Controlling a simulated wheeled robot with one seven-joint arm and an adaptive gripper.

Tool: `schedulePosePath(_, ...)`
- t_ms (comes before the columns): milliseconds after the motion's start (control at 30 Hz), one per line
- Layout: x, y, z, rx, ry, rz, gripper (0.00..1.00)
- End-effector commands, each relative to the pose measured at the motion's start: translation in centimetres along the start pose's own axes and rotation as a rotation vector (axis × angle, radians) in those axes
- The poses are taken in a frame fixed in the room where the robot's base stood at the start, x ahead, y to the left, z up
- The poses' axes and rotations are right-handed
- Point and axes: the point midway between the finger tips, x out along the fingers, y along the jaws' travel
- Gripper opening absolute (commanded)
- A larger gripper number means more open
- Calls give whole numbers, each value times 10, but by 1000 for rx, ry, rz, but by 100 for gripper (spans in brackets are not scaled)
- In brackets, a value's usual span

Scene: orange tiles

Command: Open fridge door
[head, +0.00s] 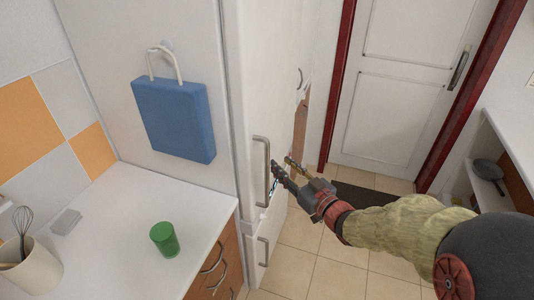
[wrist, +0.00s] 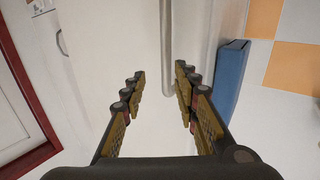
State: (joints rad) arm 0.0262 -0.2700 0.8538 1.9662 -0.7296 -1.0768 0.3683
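The fridge (head: 270,75) is a tall white unit beside the counter, and its front faces right in the head view. A vertical bar handle (head: 262,170) is on its front edge, and a second handle (head: 263,251) is lower down. My gripper (head: 281,164) is just in front of the upper handle. In the wrist view, my gripper (wrist: 160,72) has its fingers spread, with the light bar handle (wrist: 167,45) showing between them, nearer the right finger. I cannot tell whether a finger touches it. The fridge door (wrist: 120,40) looks closed.
A blue bag (head: 175,118) hangs on the side panel left of the fridge. The white counter (head: 110,215) holds a green cup (head: 164,238) and a utensil pot (head: 35,275). A red-framed white door (head: 395,130) stands behind. Tiled floor (head: 325,260) is free beside the fridge.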

Motion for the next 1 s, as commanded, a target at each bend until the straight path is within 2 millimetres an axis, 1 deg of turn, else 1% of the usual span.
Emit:
schedulePosePath(167,9,-9,2,14,28,-36,30)
schedulePosePath(500,59,-10,1,13,28,-35,30)
schedulePosePath(600,70,-10,1,13,28,-34,30)
schedulePosePath(733,78,-10,0,12,28,-33,30)
schedulePosePath(1000,79,-10,-2,12,28,-32,30)
